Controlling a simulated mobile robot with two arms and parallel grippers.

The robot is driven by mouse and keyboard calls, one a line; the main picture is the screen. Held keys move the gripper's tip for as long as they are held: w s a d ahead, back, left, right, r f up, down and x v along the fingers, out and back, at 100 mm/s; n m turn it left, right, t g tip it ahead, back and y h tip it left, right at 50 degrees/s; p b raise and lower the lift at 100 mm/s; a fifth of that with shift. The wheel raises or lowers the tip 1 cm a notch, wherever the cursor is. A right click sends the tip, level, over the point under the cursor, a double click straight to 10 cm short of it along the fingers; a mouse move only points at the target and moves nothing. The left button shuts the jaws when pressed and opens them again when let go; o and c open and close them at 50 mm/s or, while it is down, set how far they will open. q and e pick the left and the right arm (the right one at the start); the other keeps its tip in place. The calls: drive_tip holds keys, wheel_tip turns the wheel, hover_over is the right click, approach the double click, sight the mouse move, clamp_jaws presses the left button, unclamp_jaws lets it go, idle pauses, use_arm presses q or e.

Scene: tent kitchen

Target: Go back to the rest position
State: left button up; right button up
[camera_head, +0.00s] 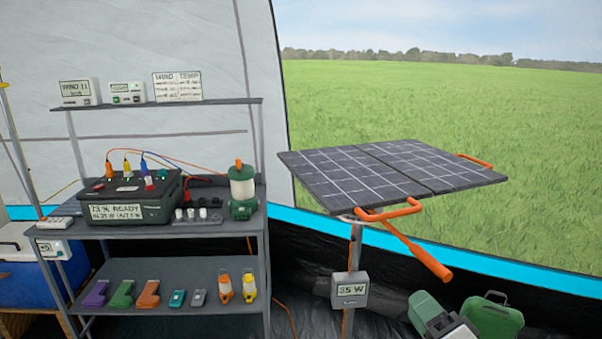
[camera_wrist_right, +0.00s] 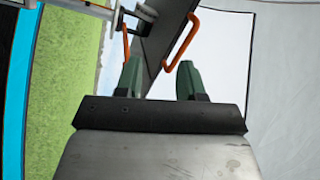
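My right gripper (camera_head: 458,304) is at the lower right of the head view, below and to the right of the solar panel's crank handle (camera_head: 430,262). In the wrist view my right gripper (camera_wrist_right: 157,72) shows two green fingers, spread apart with nothing between them. An orange handle (camera_wrist_right: 181,42) and the dark panel edge (camera_wrist_right: 158,45) show beyond the fingertips, apart from them as far as I can tell. My left gripper is not in view.
The solar panel (camera_head: 395,172) stands on a post with a 35 W box (camera_head: 350,290). At left, a grey shelf unit (camera_head: 180,270) bears a power station (camera_head: 130,197), a green lantern (camera_head: 243,190) and several small items. Grass lies beyond the tent opening.

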drive_tip(key=s+a+f+n+g+h, duration=0.35)
drive_tip(key=s+f+n+g, duration=0.45)
drive_tip(key=f, duration=0.6)
drive_tip(key=s+d+f+n+g+h, duration=0.15)
drive_tip(key=s+f+g, duration=0.25)
drive_tip(key=s, duration=0.4)
drive_tip(key=s+f+n+g+h, duration=0.2)
drive_tip(key=s+f+g, duration=0.1)
drive_tip(key=s, duration=0.5)
wheel_tip(320, 180, down, 23)
drive_tip(key=s+g+p, duration=0.2)
drive_tip(key=p, duration=0.3)
drive_tip(key=s+d+f+p, duration=0.1)
drive_tip(key=s+f+p, duration=0.1)
drive_tip(key=s+f, duration=0.3)
drive_tip(key=s+d+f+g+p, duration=0.1)
drive_tip(key=s+f, duration=0.4)
drive_tip(key=s, duration=0.5)
drive_tip(key=shift+s+d+f+n+p, duration=0.3)
drive_tip(key=shift+d+f+n+p, duration=0.1)
drive_tip(key=shift+d, duration=0.1)
drive_tip(key=shift+w, duration=0.1)
